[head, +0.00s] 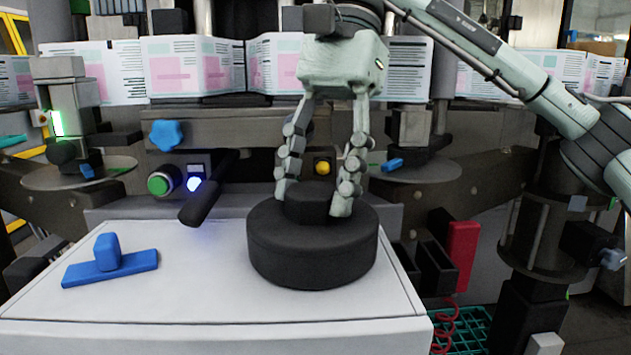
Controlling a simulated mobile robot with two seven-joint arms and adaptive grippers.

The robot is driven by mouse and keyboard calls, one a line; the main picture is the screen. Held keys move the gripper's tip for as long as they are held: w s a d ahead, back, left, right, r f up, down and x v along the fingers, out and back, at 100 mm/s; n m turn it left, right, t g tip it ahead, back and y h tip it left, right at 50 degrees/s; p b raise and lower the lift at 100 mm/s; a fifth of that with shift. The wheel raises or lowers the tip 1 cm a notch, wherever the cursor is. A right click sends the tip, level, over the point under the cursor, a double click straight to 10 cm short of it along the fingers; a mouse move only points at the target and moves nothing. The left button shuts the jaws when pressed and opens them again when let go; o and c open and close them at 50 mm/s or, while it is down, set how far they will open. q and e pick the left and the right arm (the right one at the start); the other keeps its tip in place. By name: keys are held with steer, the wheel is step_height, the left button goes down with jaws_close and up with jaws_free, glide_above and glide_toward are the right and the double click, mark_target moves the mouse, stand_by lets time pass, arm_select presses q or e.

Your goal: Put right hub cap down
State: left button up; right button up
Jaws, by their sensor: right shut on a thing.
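The right hub cap (313,250) is a thick black disc with a narrower round knob on top. It is at the right part of the white table top (190,285), and its underside appears to rest on the surface. My right gripper (320,195) comes down from above, its two pale fingers on either side of the knob, shut on it. The fingers hide parts of the knob's sides. My left gripper is not in the head view.
A blue block-handled tool (110,263) lies on the table's left. A black lever (208,188) juts out over the back edge, beside a green button (164,181). Round metal plates (80,174) flank the machine. The table's middle front is clear.

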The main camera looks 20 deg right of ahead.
steer(key=shift+f, duration=0.2)
steer(key=o, duration=1.3)
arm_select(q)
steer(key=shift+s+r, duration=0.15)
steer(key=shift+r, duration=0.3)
arm_select(e)
steer(key=shift+r, duration=0.1)
steer(key=p+v, duration=0.1)
steer(key=v, duration=0.5)
steer(key=shift+s+a+r+p, duration=0.15)
steer(key=shift+p, duration=0.15)
arm_select(q)
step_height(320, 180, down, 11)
steer(key=p, duration=0.3)
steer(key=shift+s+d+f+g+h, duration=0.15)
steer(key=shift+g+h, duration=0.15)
arm_select(e)
steer(key=v, duration=0.6)
